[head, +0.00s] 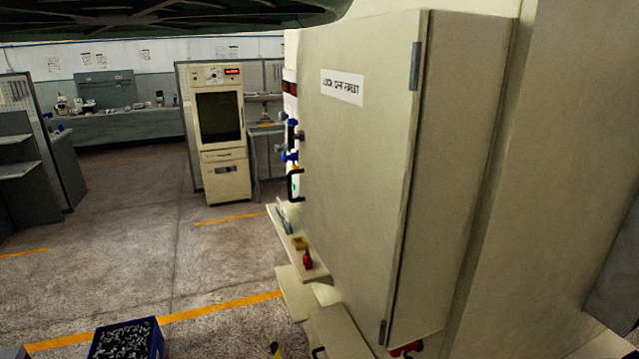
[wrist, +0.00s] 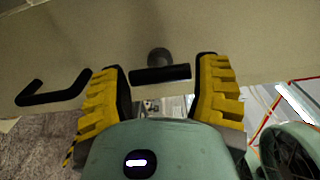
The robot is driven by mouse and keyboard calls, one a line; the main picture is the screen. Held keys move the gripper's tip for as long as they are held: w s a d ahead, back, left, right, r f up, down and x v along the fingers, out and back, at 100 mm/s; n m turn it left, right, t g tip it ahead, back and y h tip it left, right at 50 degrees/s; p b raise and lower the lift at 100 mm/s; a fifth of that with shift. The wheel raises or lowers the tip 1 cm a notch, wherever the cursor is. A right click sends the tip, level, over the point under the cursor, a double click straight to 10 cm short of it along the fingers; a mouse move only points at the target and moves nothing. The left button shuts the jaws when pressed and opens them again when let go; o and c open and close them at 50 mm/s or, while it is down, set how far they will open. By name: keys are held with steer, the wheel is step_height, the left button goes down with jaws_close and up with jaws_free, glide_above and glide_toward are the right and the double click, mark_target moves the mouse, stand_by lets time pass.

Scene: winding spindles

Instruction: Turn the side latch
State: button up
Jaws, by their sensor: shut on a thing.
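The side latch (wrist: 160,75) is a short black bar on a round grey pivot, set on the beige face of a cabinet in the wrist view. The bar lies nearly level, tilted slightly up to the right. My gripper (wrist: 160,68) has its two yellow fingers with black pads at either end of the bar and is shut on it. My gripper does not show clearly in the head view, where the tall beige cabinet (head: 355,170) shows a labelled door; the latch cannot be made out there for certain.
A black handle (wrist: 52,88) sticks out left of my gripper in the wrist view. A small shelf (head: 290,240) juts from the cabinet's left side. A blue crate (head: 158,342) of metal parts stands on the floor. Open floor lies to the left.

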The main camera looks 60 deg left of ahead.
stand_by(0.4)
steer(key=shift+n, duration=0.3)
steer(key=o, duration=1.2)
steer(key=shift+o, duration=0.2)
steer(key=v, duration=1.2)
